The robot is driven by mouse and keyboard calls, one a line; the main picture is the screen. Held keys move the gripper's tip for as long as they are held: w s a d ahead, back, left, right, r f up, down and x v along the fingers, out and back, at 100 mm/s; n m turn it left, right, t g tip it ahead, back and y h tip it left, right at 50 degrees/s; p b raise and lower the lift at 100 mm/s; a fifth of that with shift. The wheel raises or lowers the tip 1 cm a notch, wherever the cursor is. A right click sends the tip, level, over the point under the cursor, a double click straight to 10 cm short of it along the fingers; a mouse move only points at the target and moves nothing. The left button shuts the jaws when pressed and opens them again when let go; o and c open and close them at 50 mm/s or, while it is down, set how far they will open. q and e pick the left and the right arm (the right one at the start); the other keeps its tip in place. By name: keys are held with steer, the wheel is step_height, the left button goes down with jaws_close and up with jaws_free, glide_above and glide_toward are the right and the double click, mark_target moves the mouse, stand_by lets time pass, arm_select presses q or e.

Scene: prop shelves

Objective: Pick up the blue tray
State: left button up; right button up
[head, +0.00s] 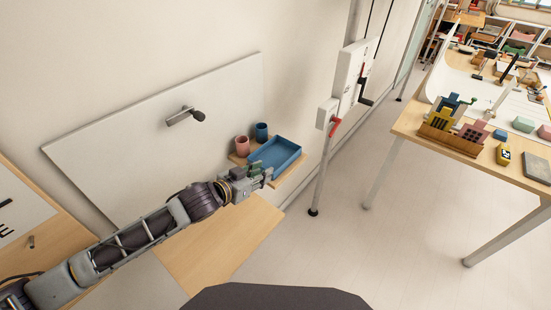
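The blue tray (287,163) is a shallow rectangular tray on a small wooden shelf (292,178) against the wall. My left gripper (264,173) reaches in from the left, with its fingers at the tray's near left corner. The fingers overlap that corner in the picture. I cannot tell whether they touch the tray, or whether they are open or shut on its edge. The tray appears level on the shelf. My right gripper is not in view.
A pink cup (242,146) and a dark blue cup (262,132) stand beside the tray on the shelf. A white panel with a dark-tipped fixture (197,115) is behind. A post with a red handle (335,127) stands right. A table (420,128) with props is farther right; open floor lies between.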

arm_select(q)
steer(key=shift+w+f, duration=0.25)
steer(key=shift+f, duration=0.15)
steer(key=shift+w, duration=0.1)
glide_toward(288, 160)
steer(key=shift+x, duration=1.4)
steer(key=shift+w, duration=0.15)
steer(key=shift+x, duration=2.65)
jaws_close()
